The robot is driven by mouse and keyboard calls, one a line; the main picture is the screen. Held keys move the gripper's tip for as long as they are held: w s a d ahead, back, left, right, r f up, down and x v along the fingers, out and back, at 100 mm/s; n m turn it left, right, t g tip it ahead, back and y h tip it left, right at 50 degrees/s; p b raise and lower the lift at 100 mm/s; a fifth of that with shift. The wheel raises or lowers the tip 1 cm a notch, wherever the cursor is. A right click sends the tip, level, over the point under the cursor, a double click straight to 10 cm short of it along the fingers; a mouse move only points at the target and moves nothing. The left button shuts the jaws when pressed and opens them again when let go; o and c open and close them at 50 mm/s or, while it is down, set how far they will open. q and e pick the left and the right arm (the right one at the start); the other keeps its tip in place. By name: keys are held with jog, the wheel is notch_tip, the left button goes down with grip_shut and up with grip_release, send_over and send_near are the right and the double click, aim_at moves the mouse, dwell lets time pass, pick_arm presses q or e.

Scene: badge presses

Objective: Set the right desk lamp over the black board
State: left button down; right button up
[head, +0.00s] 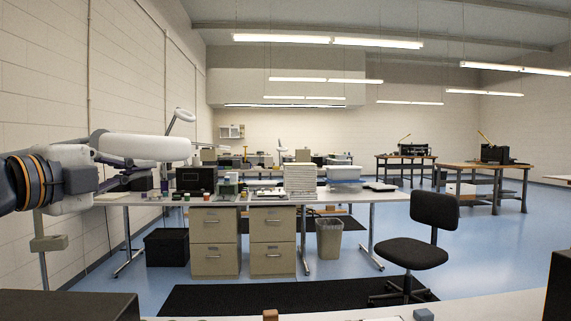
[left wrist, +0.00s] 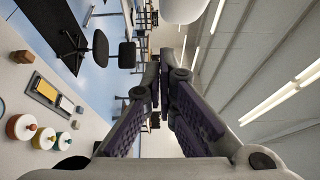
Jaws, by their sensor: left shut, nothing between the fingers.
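A white, elongated lamp head (head: 145,147) is at the left of the head view, in front of the wall. My left gripper (head: 142,172) is just below it in the picture; I cannot tell whether they touch. A rounded white shape at the top edge of the left wrist view (left wrist: 181,9) may be this lamp head. The left gripper's dark fingers (left wrist: 163,75) come together there, shut with nothing between them. A second white lamp (head: 181,115) stands farther back. I cannot identify the black board with certainty. My right gripper is out of view.
A desk with drawers (head: 215,243) carries boxes and a paper stack (head: 299,178). A black office chair (head: 424,245) stands at right. The left wrist view shows round pots (left wrist: 21,127) and a dark-edged tray (left wrist: 38,100) on a pale table.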

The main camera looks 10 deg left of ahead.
pick_arm(q)
jog(key=w, duration=0.1)
jog(key=w+a, duration=0.1)
jog(key=w, duration=0.1)
jog(key=w+a, duration=0.1)
jog(key=shift+w+r, duration=0.1)
jog(key=shift+w, duration=0.15)
jog(key=w, duration=0.2)
jog(key=w+n+y+b, duration=0.1)
jog(key=w, duration=0.1)
jog(key=w+a+y, duration=0.1)
jog(key=w, duration=0.1)
jog(key=shift+w+f, duration=0.4)
jog(key=shift+w+r, duration=0.15)
jog(key=shift+w, duration=0.1)
jog(key=shift+r+n, duration=0.15)
jog(key=shift+n, duration=0.15)
jog(key=shift+r, duration=0.1)
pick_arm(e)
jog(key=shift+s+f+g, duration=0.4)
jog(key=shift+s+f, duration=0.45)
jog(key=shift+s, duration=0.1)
pick_arm(q)
jog(key=shift+s+d, duration=0.1)
jog(key=shift+d, duration=0.05)
